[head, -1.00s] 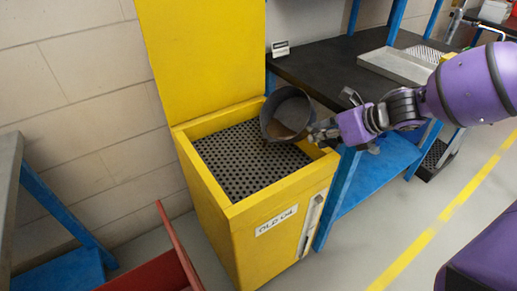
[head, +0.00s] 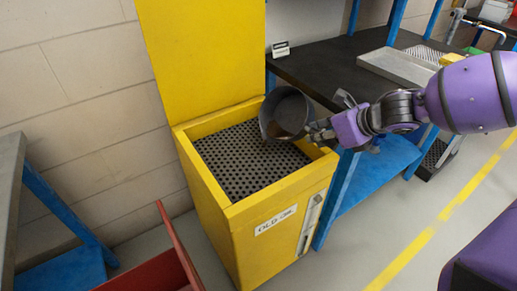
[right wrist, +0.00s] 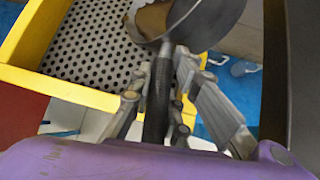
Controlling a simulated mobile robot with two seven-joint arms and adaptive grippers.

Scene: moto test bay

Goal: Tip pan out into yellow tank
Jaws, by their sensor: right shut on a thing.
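The dark grey pan (head: 288,108) is tilted over the right side of the yellow tank (head: 228,212), its mouth facing the tank's perforated dark grate (head: 240,165). Some brown liquid shows inside the pan near its lower edge. The tank's yellow lid stands open behind. My right gripper (head: 318,131) is shut on the pan's handle, just right of the tank's rim. In the right wrist view the fingers (right wrist: 165,100) close around the dark handle (right wrist: 157,105), and the pan (right wrist: 205,20) holds brown liquid. My left gripper is not in view.
A dark workbench (head: 335,68) with blue legs stands right of the tank and carries a metal tray (head: 397,66) and a small sign (head: 281,49). A red container (head: 165,262) is at the front left. A yellow floor line (head: 440,222) runs at right.

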